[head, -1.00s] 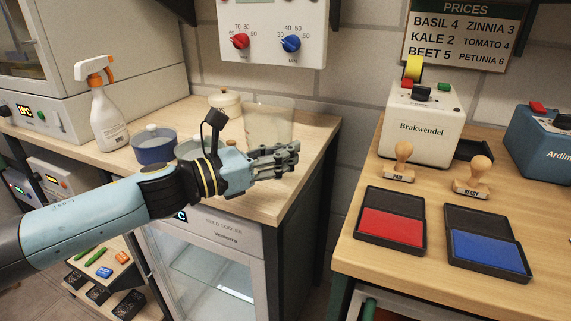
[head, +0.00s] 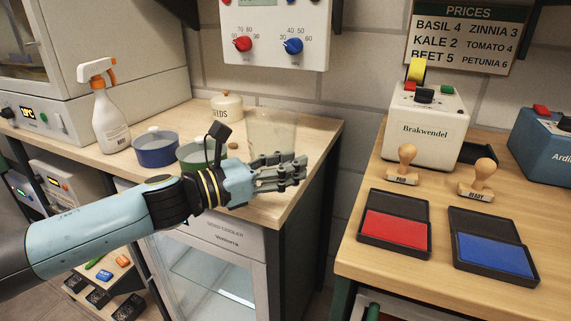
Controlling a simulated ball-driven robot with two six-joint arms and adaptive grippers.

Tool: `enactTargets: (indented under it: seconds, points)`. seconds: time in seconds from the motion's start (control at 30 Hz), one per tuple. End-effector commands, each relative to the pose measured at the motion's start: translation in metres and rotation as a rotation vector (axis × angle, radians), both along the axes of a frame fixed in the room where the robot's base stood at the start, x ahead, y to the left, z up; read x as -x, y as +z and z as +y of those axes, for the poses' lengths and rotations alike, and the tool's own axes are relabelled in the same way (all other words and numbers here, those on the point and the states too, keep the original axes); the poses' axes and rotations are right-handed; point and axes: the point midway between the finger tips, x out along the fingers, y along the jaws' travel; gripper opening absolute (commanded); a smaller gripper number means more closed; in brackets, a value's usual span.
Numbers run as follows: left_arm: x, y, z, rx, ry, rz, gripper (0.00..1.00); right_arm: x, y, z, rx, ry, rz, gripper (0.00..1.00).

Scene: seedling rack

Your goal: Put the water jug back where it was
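The water jug looks to be the clear, see-through vessel (head: 273,128) standing upright near the back right of the left bench (head: 318,135). My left gripper (head: 283,172) is in front of it, over the bench's front edge. Its fingers point right, with a gap between them and nothing seen in it. The fingers overlap the lower part of the jug in the picture, so its base is partly hidden. The gripper looks apart from the jug. My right gripper is not in view.
A white seeds jar (head: 228,106), a blue pot (head: 155,154), a green-rimmed pot (head: 190,160) and a spray bottle (head: 110,122) stand on the left bench. A gap separates it from the right bench (head: 390,262), which holds red (head: 396,230) and blue (head: 492,253) ink pads and stamps.

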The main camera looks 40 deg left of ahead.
Motion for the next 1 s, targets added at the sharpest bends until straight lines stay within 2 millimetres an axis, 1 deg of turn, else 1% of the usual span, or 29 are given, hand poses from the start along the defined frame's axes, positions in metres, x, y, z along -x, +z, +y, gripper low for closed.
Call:
enactTargets:
  seconds: [0.13,0.37,0.43,0.57,0.63,0.7,0.8,0.9,1.0]
  points:
    - [0.001,0.004,0.0,0.0,0.0,0.0,0.29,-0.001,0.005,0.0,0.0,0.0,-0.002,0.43]
    - [0.023,-0.002,0.009,-0.002,-0.003,0.005,0.29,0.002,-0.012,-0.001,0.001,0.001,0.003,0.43]
    - [0.031,0.002,0.012,0.0,-0.003,0.006,0.29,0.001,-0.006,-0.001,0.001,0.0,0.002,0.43]
    - [0.045,0.003,0.018,-0.001,-0.003,0.004,0.29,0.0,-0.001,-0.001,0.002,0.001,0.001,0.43]
    - [0.057,0.008,0.023,0.001,-0.001,0.008,0.29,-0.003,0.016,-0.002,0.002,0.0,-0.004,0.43]
    - [0.07,0.009,0.029,0.002,0.002,0.006,0.29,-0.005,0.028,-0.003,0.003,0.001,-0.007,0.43]
    - [0.088,0.008,0.036,-0.001,0.0,0.005,0.29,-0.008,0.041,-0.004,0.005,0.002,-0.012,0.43]
    - [0.101,0.006,0.042,0.0,-0.001,0.003,0.29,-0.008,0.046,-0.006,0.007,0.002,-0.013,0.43]
    - [0.108,0.004,0.045,0.001,0.0,0.001,0.29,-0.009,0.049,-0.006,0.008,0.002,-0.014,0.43]
